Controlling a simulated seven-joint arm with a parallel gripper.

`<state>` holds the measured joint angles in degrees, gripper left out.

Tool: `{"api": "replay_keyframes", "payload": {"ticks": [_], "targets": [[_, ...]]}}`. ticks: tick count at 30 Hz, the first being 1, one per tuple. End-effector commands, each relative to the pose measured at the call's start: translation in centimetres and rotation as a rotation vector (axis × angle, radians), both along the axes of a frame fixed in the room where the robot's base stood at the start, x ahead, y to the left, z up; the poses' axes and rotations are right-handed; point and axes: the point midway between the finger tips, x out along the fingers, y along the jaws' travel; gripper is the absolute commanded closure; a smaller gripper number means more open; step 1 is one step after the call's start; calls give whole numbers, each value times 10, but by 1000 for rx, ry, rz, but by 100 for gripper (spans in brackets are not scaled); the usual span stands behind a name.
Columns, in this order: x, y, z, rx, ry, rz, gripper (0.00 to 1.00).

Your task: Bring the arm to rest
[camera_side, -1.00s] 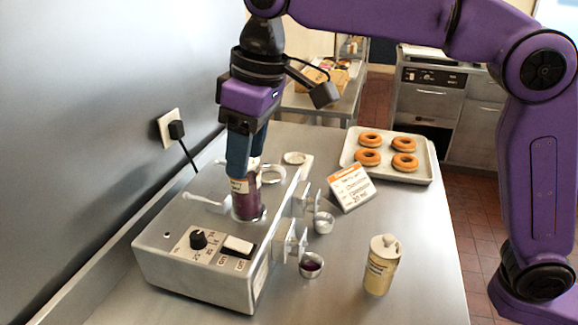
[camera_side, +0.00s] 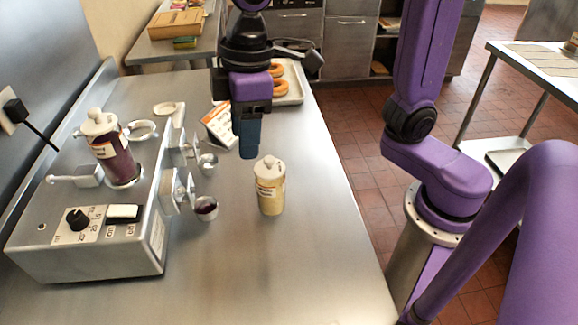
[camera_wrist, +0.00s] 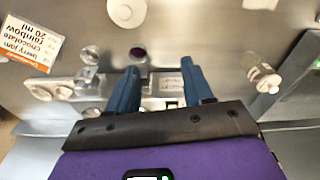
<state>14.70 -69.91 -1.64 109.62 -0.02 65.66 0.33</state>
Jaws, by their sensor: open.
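My gripper (camera_side: 249,150) points down above the counter, right of the machine and in front of the order card. In the wrist view its two blue fingers (camera_wrist: 160,80) stand apart with nothing held between them. The jar of dark purple jam (camera_side: 117,158) with a cream lid stands tilted in the metal machine (camera_side: 85,250), clear of my gripper. A cream-coloured bottle (camera_side: 270,190) stands upright on the counter, in front of my gripper in the side view.
A small cup with purple in it (camera_side: 206,208) and another cup (camera_side: 208,162) sit beside the machine. The card (camera_side: 217,125) and the donut tray (camera_side: 292,85) are partly hidden behind my gripper. The near right counter (camera_side: 290,270) is clear.

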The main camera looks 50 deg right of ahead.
Motion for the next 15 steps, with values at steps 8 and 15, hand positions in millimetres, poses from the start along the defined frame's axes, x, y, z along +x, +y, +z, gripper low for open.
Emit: {"api": "replay_keyframes", "payload": {"ticks": [8,15], "targets": [[-65,-80,-40,-33,23,66,49],[-117,-138,-72,-58,37,116,49]]}}
